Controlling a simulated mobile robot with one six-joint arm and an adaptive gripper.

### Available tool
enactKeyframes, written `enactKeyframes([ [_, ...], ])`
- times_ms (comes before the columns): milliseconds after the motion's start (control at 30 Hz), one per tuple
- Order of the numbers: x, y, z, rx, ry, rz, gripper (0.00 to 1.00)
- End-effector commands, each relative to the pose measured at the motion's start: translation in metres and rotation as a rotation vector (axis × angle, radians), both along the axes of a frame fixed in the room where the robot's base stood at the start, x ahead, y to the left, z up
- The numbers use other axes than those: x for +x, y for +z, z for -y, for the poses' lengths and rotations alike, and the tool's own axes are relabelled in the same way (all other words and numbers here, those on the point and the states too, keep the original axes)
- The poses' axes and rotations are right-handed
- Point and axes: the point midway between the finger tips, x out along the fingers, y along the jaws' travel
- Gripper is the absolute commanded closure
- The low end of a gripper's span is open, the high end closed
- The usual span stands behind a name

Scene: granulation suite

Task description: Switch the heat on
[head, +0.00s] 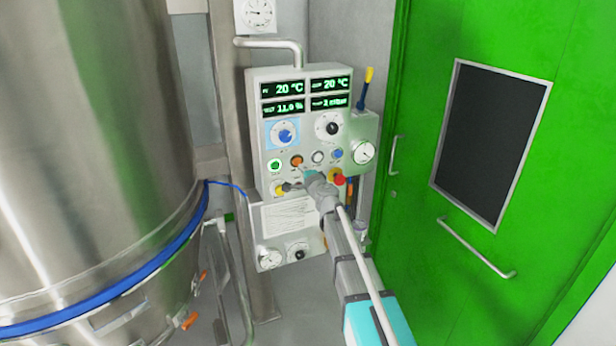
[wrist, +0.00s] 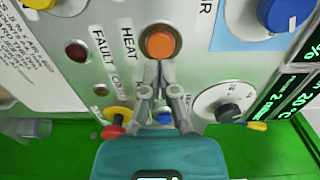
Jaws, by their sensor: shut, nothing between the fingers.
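The control panel (head: 267,178) stands upright between the steel vessel and the green door. Its orange round button (wrist: 161,43) has the label HEAT beside it in the wrist view. The same orange button shows in the head view (head: 296,160), at mid-panel. My gripper (wrist: 158,66) is shut and empty, its fingertips together at the lower edge of the orange button in the wrist view. I cannot tell whether they touch it. In the head view my arm covers the lower right part of the panel.
A dark red lamp (wrist: 77,50) labelled FAULT sits beside the button. A blue knob (head: 285,135) and a black-pointer dial (head: 331,128) are above it. A red emergency knob (head: 339,180) is close to my arm. The steel vessel (head: 90,150) stands left, the green door (head: 420,190) right.

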Motion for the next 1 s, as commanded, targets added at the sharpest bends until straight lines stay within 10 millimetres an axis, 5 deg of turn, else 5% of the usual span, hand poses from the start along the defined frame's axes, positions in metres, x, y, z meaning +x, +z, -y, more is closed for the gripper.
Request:
enactKeyframes([
  [200,0.024,0.000,-0.007,0.000,0.000,0.000,1.00],
  [767,0.031,0.000,-0.010,0.000,0.000,0.000,1.00],
  [1000,0.049,0.000,-0.015,0.000,0.000,0.000,1.00],
])
